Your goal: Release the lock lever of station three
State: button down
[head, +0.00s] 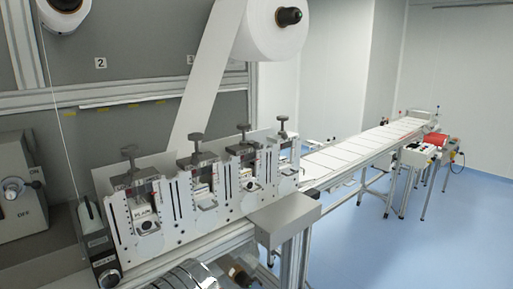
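Several station units stand in a row on the machine, each with a dark T-shaped handle on top. The nearest unit (147,214) bears a plate that seems to read "PLAIN". Behind it are a second handle (197,138), a third handle (243,129) and a far handle (282,120). A wall plate with the number 3 (190,59) is partly covered by the white web. I cannot tell which unit is station three, nor which small part is its lock lever. My gripper is not in view.
A large white roll (270,28) hangs above, its web (208,85) running down behind the units. A grey box (284,218) juts out at the units' front right. A long conveyor (365,146) runs to the back right.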

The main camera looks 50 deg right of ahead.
aim_at(255, 145)
jog(key=u, duration=0.05)
jog(key=i, duration=1)
jog(key=z, duration=0.05)
